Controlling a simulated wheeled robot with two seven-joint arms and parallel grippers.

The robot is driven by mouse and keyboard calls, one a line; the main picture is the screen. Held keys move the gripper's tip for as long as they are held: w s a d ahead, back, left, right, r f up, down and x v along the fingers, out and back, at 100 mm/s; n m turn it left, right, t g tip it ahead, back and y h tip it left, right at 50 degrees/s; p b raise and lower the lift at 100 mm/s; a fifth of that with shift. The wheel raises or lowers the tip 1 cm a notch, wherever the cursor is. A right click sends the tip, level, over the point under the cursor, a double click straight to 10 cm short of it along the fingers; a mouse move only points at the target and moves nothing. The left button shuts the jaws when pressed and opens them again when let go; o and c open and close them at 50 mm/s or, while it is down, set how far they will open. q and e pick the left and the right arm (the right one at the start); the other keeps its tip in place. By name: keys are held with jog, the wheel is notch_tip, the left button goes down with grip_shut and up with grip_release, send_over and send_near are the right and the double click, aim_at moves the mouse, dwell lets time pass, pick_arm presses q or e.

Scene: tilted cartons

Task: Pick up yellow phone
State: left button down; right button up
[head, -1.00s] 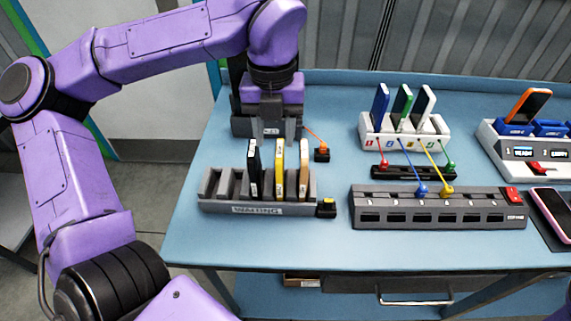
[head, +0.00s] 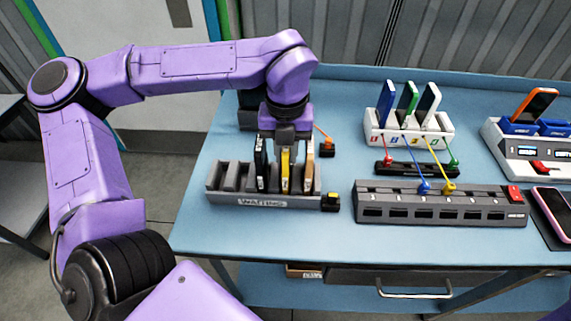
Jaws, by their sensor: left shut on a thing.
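The yellow phone (head: 285,174) stands upright in the grey rack labelled "WAITING" (head: 252,201), between a dark phone (head: 261,166) and a tan phone (head: 310,167). My left gripper (head: 286,150) is directly above the rack, shut on the upper part of the yellow phone. The gripper hides the phone's top. The phone's lower part is still between the rack's dividers. My right gripper is not in view.
A black block with a yellow top (head: 330,202) stands at the rack's right end. A white stand (head: 408,130) holds blue, green and white phones. A grey slotted station (head: 440,206) lies to the right.

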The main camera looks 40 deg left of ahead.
pick_arm(q)
notch_tip(320, 180, up, 10)
jog(key=shift+r+b, duration=0.1)
jog(key=shift+b, duration=0.4)
jog(key=shift+r+p, duration=0.55)
jog(key=shift+r, duration=0.1)
dwell(0.3)
notch_tip(320, 180, up, 3)
jog(key=shift+s+p, duration=0.1)
jog(key=shift+p, duration=1.05)
